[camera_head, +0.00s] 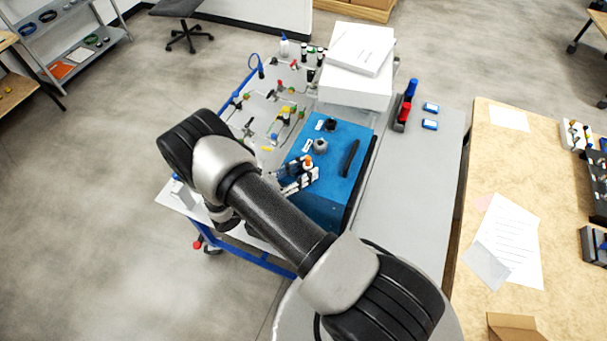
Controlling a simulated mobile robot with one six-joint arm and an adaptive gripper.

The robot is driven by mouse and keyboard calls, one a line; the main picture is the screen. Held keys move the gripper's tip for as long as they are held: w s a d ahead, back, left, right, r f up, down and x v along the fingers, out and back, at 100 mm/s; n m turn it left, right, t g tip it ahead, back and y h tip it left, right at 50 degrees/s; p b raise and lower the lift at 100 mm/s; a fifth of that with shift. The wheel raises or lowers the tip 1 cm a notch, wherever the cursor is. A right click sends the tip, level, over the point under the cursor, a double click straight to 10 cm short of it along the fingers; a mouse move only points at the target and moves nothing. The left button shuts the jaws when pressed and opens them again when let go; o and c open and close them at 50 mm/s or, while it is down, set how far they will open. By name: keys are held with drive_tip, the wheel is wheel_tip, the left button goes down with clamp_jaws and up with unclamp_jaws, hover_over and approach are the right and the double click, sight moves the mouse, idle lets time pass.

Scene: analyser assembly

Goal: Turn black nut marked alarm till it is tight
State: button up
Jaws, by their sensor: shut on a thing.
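The blue box (347,133) stands on the bench below my arm. My gripper (303,172) is low over the left side of its top, with its fingers shut on a small part there. I take this part for the black nut, but the fingers hide most of it and I cannot read its marking. A small orange-topped piece (308,160) shows right at the fingertips. Behind it on the box top are a grey round fitting (320,145) and a black round fitting (330,124), each beside a small white label too small to read.
A black bar handle (349,158) lies along the right of the box top. A panel with valves and tubing (262,108) is to the left. A stack of white boxes (357,88) stands behind. The grey bench top (413,165) to the right is mostly clear.

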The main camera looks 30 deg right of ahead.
drive_tip(key=shift+w+f+m+g+b, duration=0.15)
drive_tip(key=shift+m+g+b, duration=0.95)
drive_tip(key=shift+g+b, duration=0.6)
drive_tip(key=shift+m+g+b, duration=0.4)
drive_tip(key=shift+g+b, duration=0.05)
drive_tip(key=shift+g, duration=0.15)
drive_tip(key=shift+r, duration=0.2)
drive_tip(key=o, duration=1)
drive_tip(key=shift+d, duration=0.1)
